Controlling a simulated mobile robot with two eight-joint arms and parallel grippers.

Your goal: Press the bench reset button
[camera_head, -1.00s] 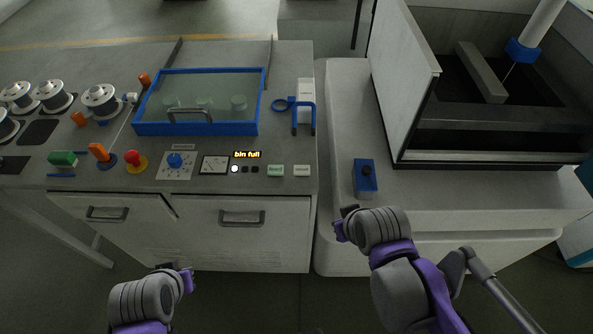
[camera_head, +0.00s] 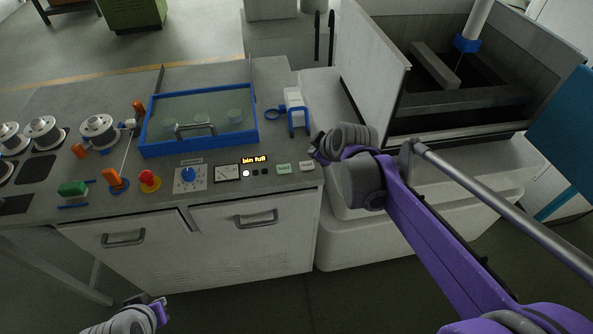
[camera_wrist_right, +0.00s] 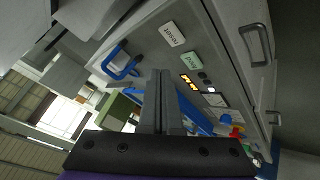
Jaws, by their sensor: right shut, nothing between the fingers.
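The bench reset button (camera_head: 307,166) is a small white rectangular button at the right end of the bench's front control row. In the right wrist view it shows as a white key marked "reset" (camera_wrist_right: 172,33), beside a green key (camera_wrist_right: 192,60). My right gripper (camera_head: 316,153) is just above and right of the button in the head view; contact does not show. In the right wrist view its fingers (camera_wrist_right: 161,100) are together and empty, with the reset key beyond their tips. My left gripper (camera_head: 157,307) is low at the left, away from the bench; its jaws are unclear.
The green button (camera_head: 284,169) sits left of the reset button, near a lit "bin full" display (camera_head: 255,160). A red mushroom button (camera_head: 150,178), blue dial (camera_head: 188,175) and blue-framed lid (camera_head: 200,149) are further left. A blue hook bracket (camera_head: 298,112) stands behind; a machine tank (camera_head: 450,120) is right.

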